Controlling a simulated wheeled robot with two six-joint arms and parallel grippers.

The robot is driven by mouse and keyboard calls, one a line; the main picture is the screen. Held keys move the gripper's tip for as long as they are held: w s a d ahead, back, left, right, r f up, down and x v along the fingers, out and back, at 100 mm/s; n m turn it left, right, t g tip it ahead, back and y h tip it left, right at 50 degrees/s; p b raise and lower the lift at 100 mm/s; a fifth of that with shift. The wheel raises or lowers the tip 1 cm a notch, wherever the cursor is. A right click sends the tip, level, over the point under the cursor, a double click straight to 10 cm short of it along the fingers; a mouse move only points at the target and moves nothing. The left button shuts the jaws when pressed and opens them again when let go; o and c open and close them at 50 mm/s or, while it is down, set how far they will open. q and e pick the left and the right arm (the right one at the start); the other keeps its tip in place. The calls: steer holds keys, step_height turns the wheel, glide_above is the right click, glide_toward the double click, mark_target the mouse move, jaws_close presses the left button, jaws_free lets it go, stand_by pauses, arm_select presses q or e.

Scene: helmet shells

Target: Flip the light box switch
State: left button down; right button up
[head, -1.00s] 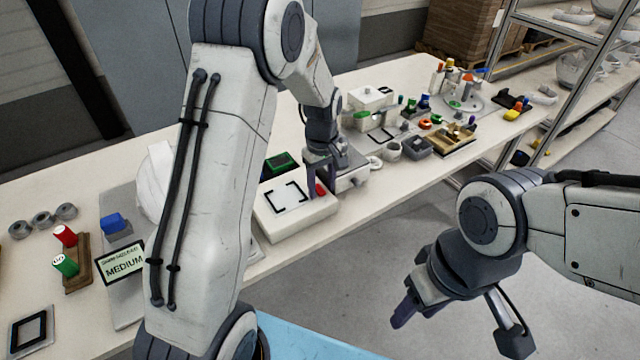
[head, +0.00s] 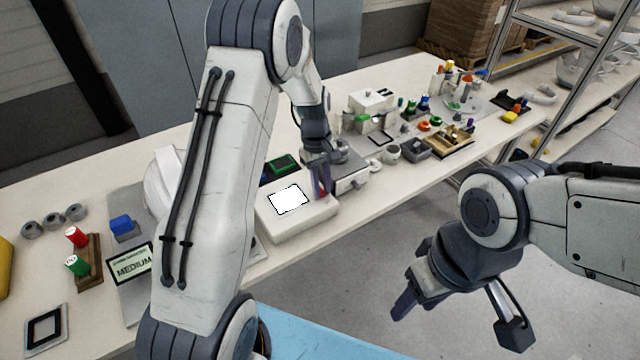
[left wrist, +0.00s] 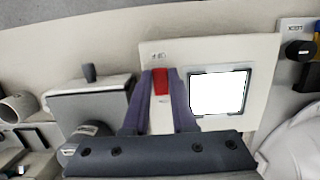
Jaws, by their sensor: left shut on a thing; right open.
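The light box (head: 300,222) is a low white box on the table, and its square panel (head: 288,200) glows bright white. It also shows in the left wrist view (left wrist: 262,62), with the lit panel (left wrist: 218,92) framed by dark corner marks. The red switch (left wrist: 160,82) is on the box beside the panel. My left gripper (head: 323,190) is down at the box's right end, its two purple fingers on either side of the red switch, shut on it. In the head view the fingers mostly hide the switch. My right gripper (head: 450,325) is open and empty over the floor, away from the table.
A grey box with a knob (head: 350,175) stands right next to the light box. A white helmet shell (head: 160,180), a MEDIUM sign (head: 133,266) and red and green cylinders are to the left. Small parts and trays crowd the table's far right.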

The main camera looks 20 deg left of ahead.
arm_select(q)
steer(key=c, duration=0.7)
jaws_free()
steer(key=r, duration=0.3)
steer(key=a+r, duration=0.1)
steer(key=r, duration=0.3)
steer(key=w+r, duration=0.1)
steer(key=r, duration=0.2)
steer(key=shift+w+a+r, duration=0.1)
steer(key=shift+a+r, duration=0.05)
steer(key=shift+r, duration=0.05)
